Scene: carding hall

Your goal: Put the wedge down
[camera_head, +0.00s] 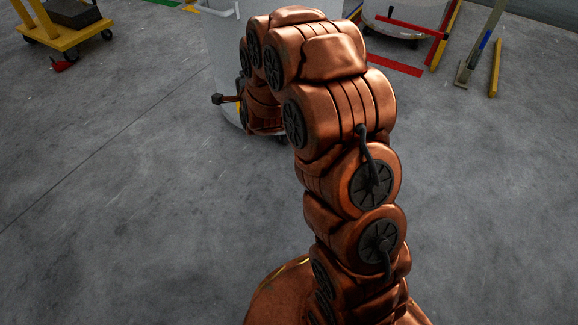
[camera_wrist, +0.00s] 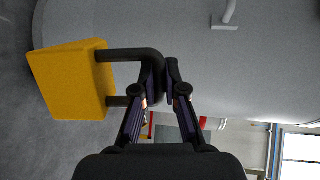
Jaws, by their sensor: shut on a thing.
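The wedge (camera_wrist: 73,82) is a yellow block with a black loop handle on one side, at the left in the wrist view. My gripper (camera_wrist: 163,82) is shut on the black handle, and the yellow body sticks out to the left of the fingers. Whether the wedge touches the floor or the grey wall beside it, I cannot tell.
A large pale grey round container (camera_head: 222,50) stands just behind my arm; its curved wall (camera_wrist: 230,70) fills much of the wrist view. A yellow cart (camera_head: 62,35) with a dark load is at the upper left. Another round container (camera_head: 405,14) stands at the top. Open concrete floor lies left and right.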

